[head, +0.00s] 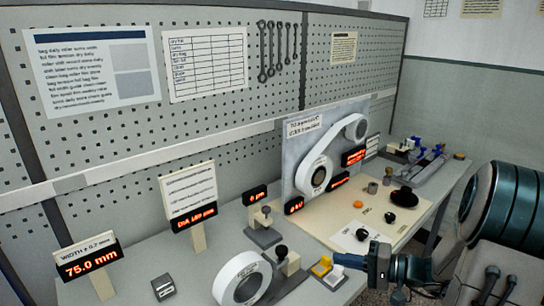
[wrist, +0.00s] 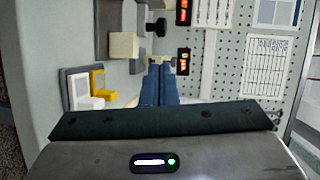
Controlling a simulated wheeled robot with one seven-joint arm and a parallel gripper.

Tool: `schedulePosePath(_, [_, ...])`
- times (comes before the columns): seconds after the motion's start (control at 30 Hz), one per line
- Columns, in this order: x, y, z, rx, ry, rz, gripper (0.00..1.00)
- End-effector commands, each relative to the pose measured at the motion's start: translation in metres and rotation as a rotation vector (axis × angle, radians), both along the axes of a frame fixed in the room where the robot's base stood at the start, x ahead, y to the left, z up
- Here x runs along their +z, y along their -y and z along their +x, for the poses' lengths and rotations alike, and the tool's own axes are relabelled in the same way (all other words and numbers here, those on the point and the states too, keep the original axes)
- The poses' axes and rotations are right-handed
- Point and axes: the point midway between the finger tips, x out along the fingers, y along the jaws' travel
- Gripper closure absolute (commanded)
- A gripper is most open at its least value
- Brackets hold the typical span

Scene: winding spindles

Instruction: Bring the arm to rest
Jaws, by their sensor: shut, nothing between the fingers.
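My gripper (head: 340,260) reaches in from the right in the head view, low over the front edge of the bench. In the wrist view its two blue fingers (wrist: 160,68) are together with nothing between them. My arm stretches out to the right of the bench. A yellow block (head: 321,267) and a white block (head: 334,278) lie just left of the fingertips in the head view. In the wrist view the yellow piece (wrist: 98,82) and white piece (wrist: 82,92) are to the left of the fingers, apart from them.
A white roll (head: 240,284) stands on the bench (head: 205,262) left of my gripper. A panel with a belt around two rollers (head: 316,172) stands behind, with small dark parts (head: 362,234) on a pale mat. A pegboard wall (head: 240,110) closes off the back.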

Motion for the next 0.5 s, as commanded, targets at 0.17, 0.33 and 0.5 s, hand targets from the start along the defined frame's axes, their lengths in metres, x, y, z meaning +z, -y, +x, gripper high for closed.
schedulePosePath(0.17, [0.007, -0.06, -0.041, 0.221, -0.168, -0.19, 1.0])
schedulePosePath(0.33, [0.005, -0.092, -0.088, 0.362, -0.315, -0.446, 1.0])
schedulePosePath(0.5, [0.006, -0.1, -0.128, 0.416, -0.392, -0.734, 1.0])
